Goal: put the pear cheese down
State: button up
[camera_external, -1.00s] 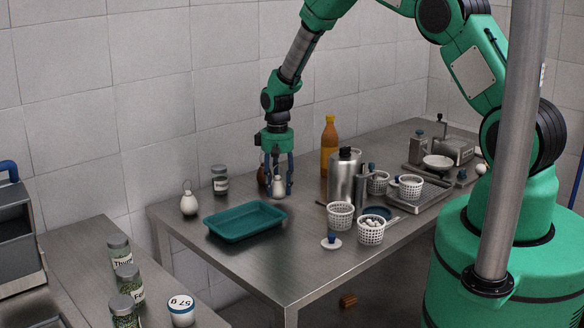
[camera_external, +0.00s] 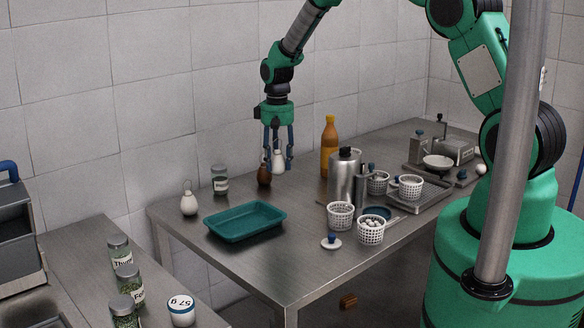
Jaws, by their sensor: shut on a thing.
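My gripper (camera_external: 278,167) is shut on a white pear cheese (camera_external: 278,160) and holds it upright, a little above the steel table (camera_external: 290,235). A brown pear-shaped piece (camera_external: 264,174) stands on the table just left of the held cheese, partly hidden by a finger. Another white pear cheese (camera_external: 189,203) with a loop on top stands at the table's left end. A teal tray (camera_external: 244,235) lies empty in front of it.
A jar (camera_external: 220,181) stands behind the tray. An orange-brown bottle (camera_external: 329,147) and a steel canister (camera_external: 345,178) stand right of my gripper. White perforated baskets (camera_external: 340,223) and a small white lid (camera_external: 331,242) are at the front right. Bare table lies between tray and baskets.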

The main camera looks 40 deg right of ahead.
jog(key=shift+a, duration=0.1)
dwell(0.3)
jog(key=s+a+f+b, duration=0.1)
jog(key=s+a+f, duration=0.1)
jog(key=s+a, duration=0.6)
jog(key=s+a+f+b, duration=0.1)
jog(key=s+a+f, duration=0.1)
jog(key=s+a, duration=0.5)
jog(key=s, duration=0.6)
jog(key=shift+s+a+f, duration=0.15)
jog(key=shift+s+a, duration=0.2)
jog(key=shift+s, duration=0.05)
jog(key=shift+w, duration=0.1)
send_over(243, 229)
jog(key=shift+f+p, duration=0.4)
jog(key=shift+f, duration=0.4)
jog(key=shift+f, duration=1.75)
